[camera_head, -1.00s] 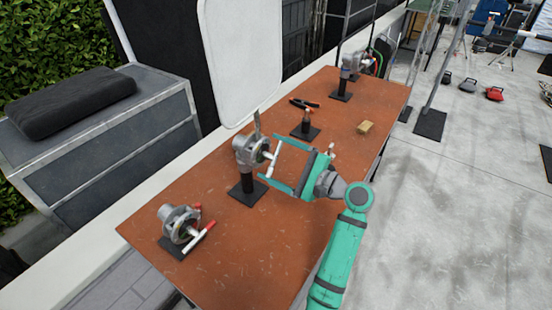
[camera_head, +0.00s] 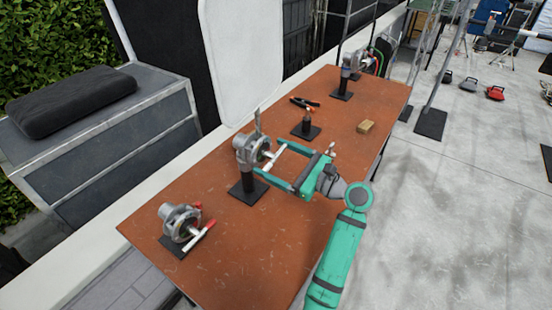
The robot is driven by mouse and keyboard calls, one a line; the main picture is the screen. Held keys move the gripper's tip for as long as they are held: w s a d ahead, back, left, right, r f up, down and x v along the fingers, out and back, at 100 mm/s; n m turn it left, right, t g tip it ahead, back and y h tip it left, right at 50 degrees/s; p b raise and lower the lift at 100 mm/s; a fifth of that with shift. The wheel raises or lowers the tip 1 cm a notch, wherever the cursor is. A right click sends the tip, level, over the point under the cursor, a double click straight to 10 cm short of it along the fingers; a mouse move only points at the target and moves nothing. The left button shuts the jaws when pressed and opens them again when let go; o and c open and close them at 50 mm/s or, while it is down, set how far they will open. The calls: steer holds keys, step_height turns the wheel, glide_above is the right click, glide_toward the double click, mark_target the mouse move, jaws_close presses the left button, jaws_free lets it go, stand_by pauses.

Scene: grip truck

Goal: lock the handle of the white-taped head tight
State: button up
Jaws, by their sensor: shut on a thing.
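A grey grip head (camera_head: 247,149) stands on a black post and base plate in the middle of the table. Its white handle (camera_head: 276,156) sticks out on the right side, slanting up to the right. I take this for the white-taped head, though the tape itself is too small to make out. My gripper (camera_head: 269,157) comes from the right, its two long green fingers spanning the handle and shut on it near its ends. The exact contact is too small to see.
Another head (camera_head: 180,222) with a red-and-white handle sits at the table's near left. The near right of the orange-brown table (camera_head: 240,255) is clear.

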steer(key=shift+d+f, duration=0.1)
steer(key=shift+f, duration=0.1)
stand_by(0.3)
steer(key=o, duration=0.9)
steer(key=shift+r, duration=0.1)
steer(key=v, duration=1)
steer(key=shift+s+d, duration=0.25)
steer(key=shift+d, duration=0.05)
